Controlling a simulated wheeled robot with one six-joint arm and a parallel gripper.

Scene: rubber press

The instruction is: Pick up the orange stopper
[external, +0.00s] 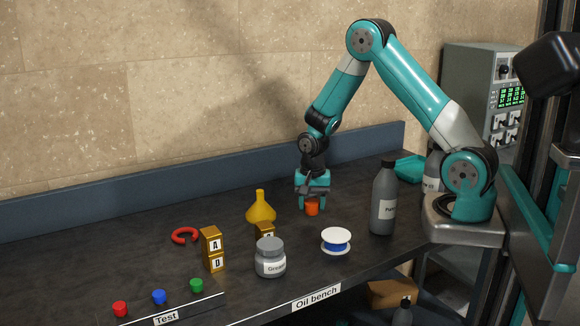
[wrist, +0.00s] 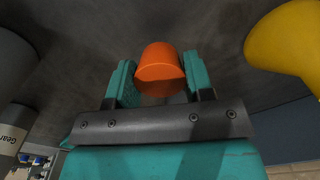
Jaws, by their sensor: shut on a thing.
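The orange stopper (external: 312,209) is a small round piece near the back middle of the dark bench. My gripper (external: 313,204) points down over it with teal fingers on either side. In the wrist view the stopper (wrist: 160,70) sits between the two fingers of my gripper (wrist: 160,82), which are shut on it. The stopper is at or very close to the bench top; I cannot tell whether it touches.
A yellow funnel (external: 260,210) stands just left of my gripper. A grey bottle (external: 383,200) and a blue-and-white spool (external: 336,241) are to the right. A grease jar (external: 270,258) and gold lettered blocks (external: 212,248) stand in front. A red ring (external: 184,235) lies further left.

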